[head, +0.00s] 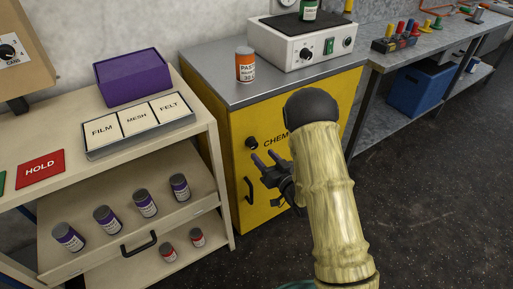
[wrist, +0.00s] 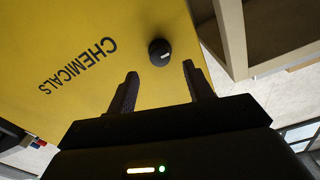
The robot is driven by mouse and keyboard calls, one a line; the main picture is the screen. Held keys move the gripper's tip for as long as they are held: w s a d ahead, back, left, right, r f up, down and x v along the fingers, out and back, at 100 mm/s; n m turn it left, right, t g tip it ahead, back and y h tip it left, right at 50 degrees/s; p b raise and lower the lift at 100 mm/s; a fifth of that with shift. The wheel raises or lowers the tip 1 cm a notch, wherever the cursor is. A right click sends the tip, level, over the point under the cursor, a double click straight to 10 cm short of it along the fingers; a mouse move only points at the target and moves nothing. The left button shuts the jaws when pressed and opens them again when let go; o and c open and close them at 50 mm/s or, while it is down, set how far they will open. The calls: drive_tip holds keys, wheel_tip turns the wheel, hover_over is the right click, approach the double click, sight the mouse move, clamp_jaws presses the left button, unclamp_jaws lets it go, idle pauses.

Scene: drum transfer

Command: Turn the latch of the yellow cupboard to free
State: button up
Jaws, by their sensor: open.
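The yellow cupboard (head: 238,125) stands in the middle of the head view, its door lettered CHEMICALS and partly hidden by my arm. The latch is a round black knob (head: 252,143) at the door's upper left, above a black handle (head: 248,190). In the wrist view the latch (wrist: 160,52) shows a short white mark on its face, with the yellow door (wrist: 60,50) around it. My gripper (head: 264,157) is open and empty in front of the door, just below and right of the latch. In the wrist view the gripper's fingers (wrist: 158,82) stand apart, with the latch beyond the gap between them, apparently untouched.
An orange-labelled jar (head: 245,66) and a white stirrer unit (head: 302,45) stand on the cupboard's grey top. The dark floor (head: 425,190) at right is clear.

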sight(255, 146)
drive_tip(key=x, duration=0.5)
drive_tip(key=shift+w+a, duration=0.15)
drive_tip(key=shift+w, duration=0.05)
drive_tip(key=c, duration=1)
